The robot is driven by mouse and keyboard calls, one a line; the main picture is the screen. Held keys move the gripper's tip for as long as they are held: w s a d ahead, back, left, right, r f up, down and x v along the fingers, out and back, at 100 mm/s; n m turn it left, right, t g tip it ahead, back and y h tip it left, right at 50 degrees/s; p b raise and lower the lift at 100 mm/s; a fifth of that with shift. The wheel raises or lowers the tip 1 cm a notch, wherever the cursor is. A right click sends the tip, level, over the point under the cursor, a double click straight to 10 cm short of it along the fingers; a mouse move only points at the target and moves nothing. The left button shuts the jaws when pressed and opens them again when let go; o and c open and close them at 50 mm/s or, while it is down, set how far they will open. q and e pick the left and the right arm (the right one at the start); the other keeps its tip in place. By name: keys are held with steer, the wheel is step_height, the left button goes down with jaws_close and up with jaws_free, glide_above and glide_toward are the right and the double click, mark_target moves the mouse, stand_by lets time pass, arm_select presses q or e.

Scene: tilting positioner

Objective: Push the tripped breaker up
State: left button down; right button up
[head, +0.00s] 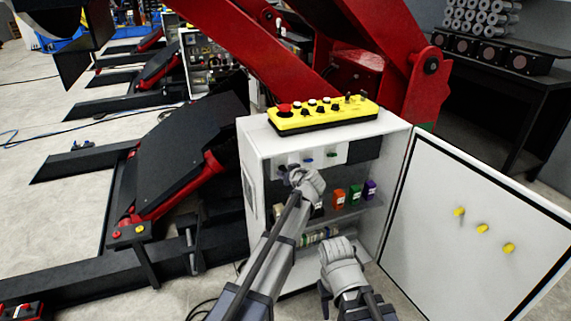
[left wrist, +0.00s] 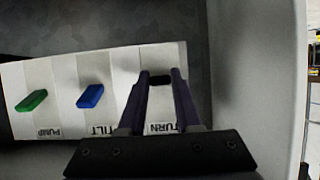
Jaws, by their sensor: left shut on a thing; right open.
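A white breaker panel (head: 342,152) sits high inside the open cabinet. It carries a green breaker lever (head: 331,155) and a blue breaker lever (head: 308,160). The left wrist view shows the panel upside down: green lever (left wrist: 31,100) over PUMP, blue lever (left wrist: 90,96) over TILT, black lever (left wrist: 160,80) by TURN. The black lever sits farther from its label than the others. My left gripper (head: 285,172) is at the panel's left end; its fingers (left wrist: 160,88) are shut on the black lever. My right gripper (head: 338,243) is open, low before the cabinet; its fingertips are mostly hidden.
Orange, green and purple blocks (head: 354,194) stand on a shelf below the panel. A yellow control box (head: 322,114) lies on the cabinet (head: 395,128). The cabinet door (head: 455,265) is swung open to the right. A red and black positioner stands behind and left.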

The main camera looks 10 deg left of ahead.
arm_select(q)
steer(key=shift+w+r+g+h+p, duration=0.1)
steer(key=shift+r+g+h+p, duration=0.5)
steer(key=shift+p, duration=0.75)
steer(key=shift+f, duration=0.2)
steer(key=c, duration=0.6)
jaws_free()
steer(key=p+v, duration=0.4)
steer(key=v, duration=0.3)
steer(key=shift+s+d+r, duration=0.2)
steer(key=shift+s+r, duration=0.05)
